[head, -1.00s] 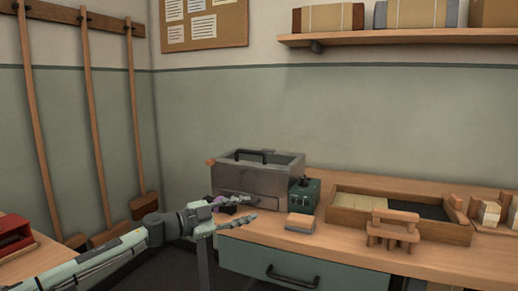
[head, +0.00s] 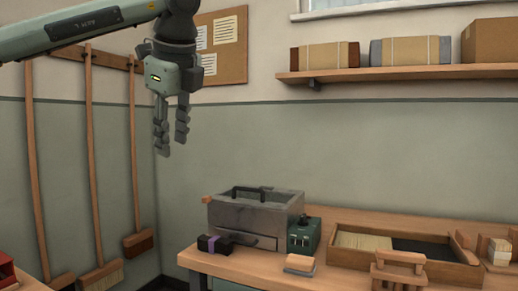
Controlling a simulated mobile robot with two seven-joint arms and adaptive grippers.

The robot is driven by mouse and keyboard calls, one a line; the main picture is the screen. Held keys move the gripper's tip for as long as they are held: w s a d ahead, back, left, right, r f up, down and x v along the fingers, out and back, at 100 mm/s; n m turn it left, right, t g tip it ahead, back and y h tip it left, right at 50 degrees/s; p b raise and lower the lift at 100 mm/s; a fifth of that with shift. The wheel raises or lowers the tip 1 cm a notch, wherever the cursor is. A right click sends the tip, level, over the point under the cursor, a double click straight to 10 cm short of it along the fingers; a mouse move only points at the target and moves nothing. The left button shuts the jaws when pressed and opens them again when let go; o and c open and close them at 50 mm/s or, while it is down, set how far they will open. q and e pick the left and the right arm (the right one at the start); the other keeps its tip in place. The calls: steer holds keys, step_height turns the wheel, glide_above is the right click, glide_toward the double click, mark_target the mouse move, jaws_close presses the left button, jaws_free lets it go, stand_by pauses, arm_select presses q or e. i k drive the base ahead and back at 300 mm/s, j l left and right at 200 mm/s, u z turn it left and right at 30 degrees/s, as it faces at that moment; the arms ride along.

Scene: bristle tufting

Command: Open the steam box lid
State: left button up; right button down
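The steam box (head: 250,222) is a grey metal box on the workbench, left of centre. Its lid (head: 278,196) lies on top and looks shut, with a black bar handle (head: 252,188) standing up from it. A second dark handle shows low on its front. My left gripper (head: 171,149) hangs in the air, fingers down, well above and to the left of the box. Its fingers are apart with nothing between them, and it touches nothing. My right gripper is not in view.
A black block with a purple band (head: 214,244) lies before the box. A green device (head: 304,236) stands right of it, with a pale-topped block (head: 300,264) in front. A divided wooden tray (head: 350,258) is further right. A wall shelf (head: 400,73) holds parcels.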

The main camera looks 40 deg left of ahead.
mark_target(219, 197)
steer(key=i+j, duration=0.15)
steer(key=i, duration=0.3)
steer(key=i+j, duration=0.2)
steer(key=i, duration=0.25)
steer(key=i+j, duration=0.15)
steer(key=i, duration=0.3)
